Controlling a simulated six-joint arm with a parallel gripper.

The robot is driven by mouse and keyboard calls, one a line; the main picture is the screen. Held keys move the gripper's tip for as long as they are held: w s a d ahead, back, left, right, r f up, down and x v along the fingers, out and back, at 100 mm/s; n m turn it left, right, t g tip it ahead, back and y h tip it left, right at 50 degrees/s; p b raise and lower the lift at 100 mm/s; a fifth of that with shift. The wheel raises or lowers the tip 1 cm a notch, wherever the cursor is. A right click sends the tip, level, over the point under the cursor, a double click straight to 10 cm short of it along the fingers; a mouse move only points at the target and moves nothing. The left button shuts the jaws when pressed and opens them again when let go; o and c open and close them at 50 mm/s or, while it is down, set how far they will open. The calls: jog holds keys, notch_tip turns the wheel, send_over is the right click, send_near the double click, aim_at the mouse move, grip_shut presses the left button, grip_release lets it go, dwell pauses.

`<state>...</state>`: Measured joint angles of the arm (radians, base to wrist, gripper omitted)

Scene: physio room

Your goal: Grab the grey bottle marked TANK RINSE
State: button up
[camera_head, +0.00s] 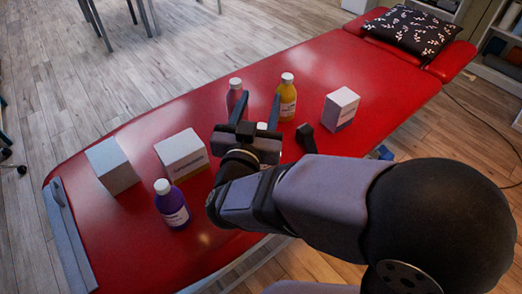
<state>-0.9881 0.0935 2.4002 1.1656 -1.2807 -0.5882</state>
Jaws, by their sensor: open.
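My gripper (257,103) is open over the red treatment table, its two fingers pointing away from the camera. A pinkish-grey bottle (234,97) with a white cap stands by the left finger and is partly hidden by it. A white cap (262,126) shows between the fingers, with what is below it hidden by my gripper. No label reading TANK RINSE can be made out, so I cannot tell which of these is the grey bottle. I see nothing held between the fingers.
A yellow bottle (287,98) stands right of the fingers, and a purple bottle (173,207) at the near left. White boxes stand at left (112,168), centre left (182,156) and right (340,110). A patterned cushion (412,32) lies at the table's (330,60) far end.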

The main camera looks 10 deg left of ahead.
aim_at(263, 125)
notch_tip(263, 125, down, 11)
jog(key=shift+w+d+f+p, duration=0.1)
jog(key=shift+w+p, duration=0.1)
jog(key=shift+w, duration=1)
jog(key=shift+w+d+p, duration=0.1)
jog(key=shift+w+p, duration=0.05)
jog(key=shift+w, duration=1.1)
jog(key=shift+w+d+f+p, duration=0.1)
jog(key=shift+w+p, duration=0.1)
jog(key=shift+w, duration=1)
grip_shut()
jog(key=shift+r, duration=0.15)
